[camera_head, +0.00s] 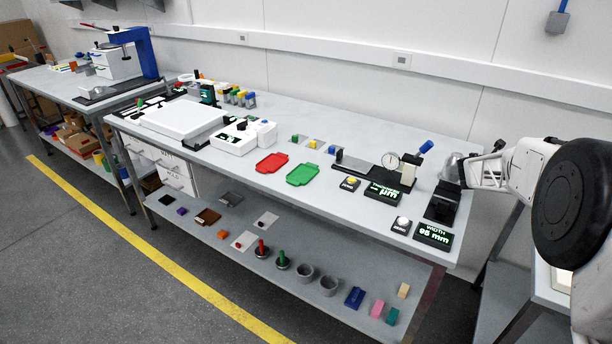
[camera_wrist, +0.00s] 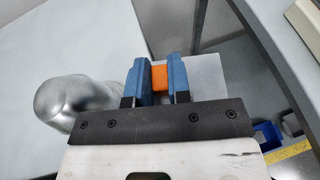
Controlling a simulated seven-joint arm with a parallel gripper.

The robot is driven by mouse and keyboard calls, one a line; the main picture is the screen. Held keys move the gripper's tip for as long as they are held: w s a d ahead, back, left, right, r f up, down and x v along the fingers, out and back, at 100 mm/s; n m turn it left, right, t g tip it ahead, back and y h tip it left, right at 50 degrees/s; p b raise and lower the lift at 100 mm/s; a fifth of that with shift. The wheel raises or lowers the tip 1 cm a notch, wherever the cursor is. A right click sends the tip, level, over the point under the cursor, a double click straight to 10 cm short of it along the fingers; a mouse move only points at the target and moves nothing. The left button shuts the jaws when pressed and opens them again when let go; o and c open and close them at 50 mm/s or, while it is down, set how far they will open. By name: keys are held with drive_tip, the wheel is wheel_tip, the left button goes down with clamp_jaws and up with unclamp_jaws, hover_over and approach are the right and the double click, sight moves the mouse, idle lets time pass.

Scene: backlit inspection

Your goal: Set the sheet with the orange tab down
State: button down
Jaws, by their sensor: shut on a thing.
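The orange tab (camera_wrist: 159,76) shows between the two blue fingers of my gripper (camera_wrist: 160,82) in the wrist view, and the fingers are shut on it. The pale, thin sheet (camera_wrist: 207,76) shows just to the right of the fingers, partly hidden behind them. It is held above a grey surface; I cannot tell how high. In the head view my gripper (camera_head: 470,172) is at the right end of the long bench, near a black stand (camera_head: 441,205). I cannot make out the sheet or tab there.
A shiny silver rounded body (camera_wrist: 75,100) is left of the fingers; it seems to show in the head view too (camera_head: 452,166). A width display (camera_head: 433,234) stands near the bench's right end. A bright panel (camera_head: 562,281) lies at far right. Red (camera_head: 271,163) and green (camera_head: 302,174) trays lie mid-bench.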

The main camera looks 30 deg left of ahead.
drive_tip(key=w+a+r+n+g+y, duration=0.15)
drive_tip(key=a+r+n+y, duration=0.4)
drive_tip(key=r, duration=0.65)
drive_tip(key=w+a+r+n+g+y, duration=0.1)
drive_tip(key=w+a+r+n+y, duration=0.3)
drive_tip(key=a+r, duration=0.55)
drive_tip(key=s+a+f+n+g+y, duration=0.1)
drive_tip(key=s+a+f+n+y, duration=0.15)
drive_tip(key=s+a, duration=0.55)
drive_tip(key=s+a+f+n+g+y, duration=0.1)
drive_tip(key=s+a+f+y, duration=0.15)
drive_tip(key=s+a, duration=0.5)
drive_tip(key=s+a+f+n+g, duration=0.2)
drive_tip(key=s+a+f, duration=0.3)
drive_tip(key=s, duration=0.4)
drive_tip(key=s+a+f+n+g+y, duration=0.1)
drive_tip(key=s+a+f+n+g, duration=0.2)
drive_tip(key=s, duration=0.7)
drive_tip(key=s+a+f+n+g+y, duration=0.1)
drive_tip(key=s+a+f+n+g, duration=0.1)
drive_tip(key=s+a+f, duration=0.6)
drive_tip(key=shift+s+f+n+g, duration=0.35)
drive_tip(key=shift+s+g, duration=0.5)
drive_tip(key=shift+s, duration=0.35)
